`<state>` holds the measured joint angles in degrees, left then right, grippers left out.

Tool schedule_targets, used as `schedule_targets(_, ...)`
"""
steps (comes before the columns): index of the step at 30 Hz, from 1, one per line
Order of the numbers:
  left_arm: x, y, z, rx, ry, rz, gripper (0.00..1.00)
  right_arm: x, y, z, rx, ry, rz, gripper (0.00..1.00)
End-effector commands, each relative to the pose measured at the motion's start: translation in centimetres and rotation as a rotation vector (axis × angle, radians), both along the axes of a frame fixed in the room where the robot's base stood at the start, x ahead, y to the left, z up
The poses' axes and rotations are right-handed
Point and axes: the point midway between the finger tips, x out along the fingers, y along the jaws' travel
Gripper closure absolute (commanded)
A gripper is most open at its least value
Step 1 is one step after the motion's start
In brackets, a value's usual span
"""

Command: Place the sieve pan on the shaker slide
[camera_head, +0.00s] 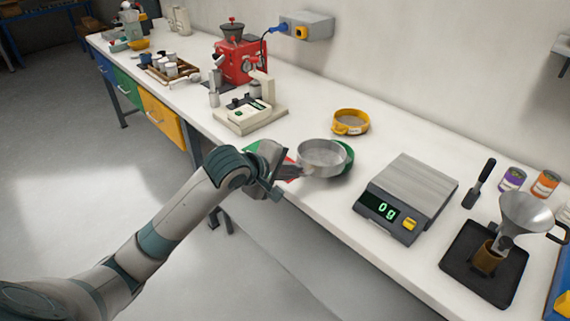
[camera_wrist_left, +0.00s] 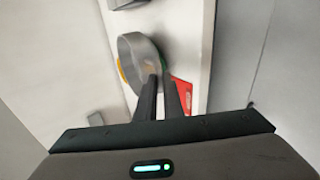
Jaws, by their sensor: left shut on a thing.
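A grey metal round pan (camera_head: 321,158), which looks like the sieve pan, is over the middle of the bench near its front edge. My left gripper (camera_head: 284,172) is shut on the near left side of this pan. In the left wrist view the pan (camera_wrist_left: 135,55) stands at the tips of my two fingers (camera_wrist_left: 158,92). I cannot tell how far it is above the bench. A beige machine with a small green display (camera_head: 250,114) stands behind it to the left; I cannot tell if it holds the shaker slide. My right gripper is not in view.
A yellow-rimmed sieve (camera_head: 350,122) lies behind the pan. A green round item (camera_head: 347,155) and a red item (camera_head: 290,168) show partly beside it. A scale reading 0 g (camera_head: 405,195) stands to the right. A red grinder (camera_head: 238,62) stands farther back.

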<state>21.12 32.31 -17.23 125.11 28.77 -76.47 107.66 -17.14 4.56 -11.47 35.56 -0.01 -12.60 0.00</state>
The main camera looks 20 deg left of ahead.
Motion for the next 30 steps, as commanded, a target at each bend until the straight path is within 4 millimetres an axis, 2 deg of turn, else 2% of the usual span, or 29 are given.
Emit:
schedule_targets(7, -1.7, -2.9, -0.8, -0.012, -0.005, 0.021, 1.0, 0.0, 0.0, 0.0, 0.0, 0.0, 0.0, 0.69)
schedule_targets(13, -4.2, -4.5, -1.9, -0.019, -0.008, 0.086, 1.0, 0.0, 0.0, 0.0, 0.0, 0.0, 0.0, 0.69)
schedule_targets(19, -7.3, -4.8, -3.4, -0.026, -0.005, 0.182, 1.0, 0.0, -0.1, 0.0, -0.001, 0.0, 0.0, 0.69)
schedule_targets(24, -9.6, -4.2, -4.6, -0.021, 0.0, 0.263, 1.0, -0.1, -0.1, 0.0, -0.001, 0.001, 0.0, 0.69)
schedule_targets(30, -11.2, -3.6, -5.3, -0.01, 0.007, 0.311, 1.0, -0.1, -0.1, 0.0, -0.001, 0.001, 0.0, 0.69)
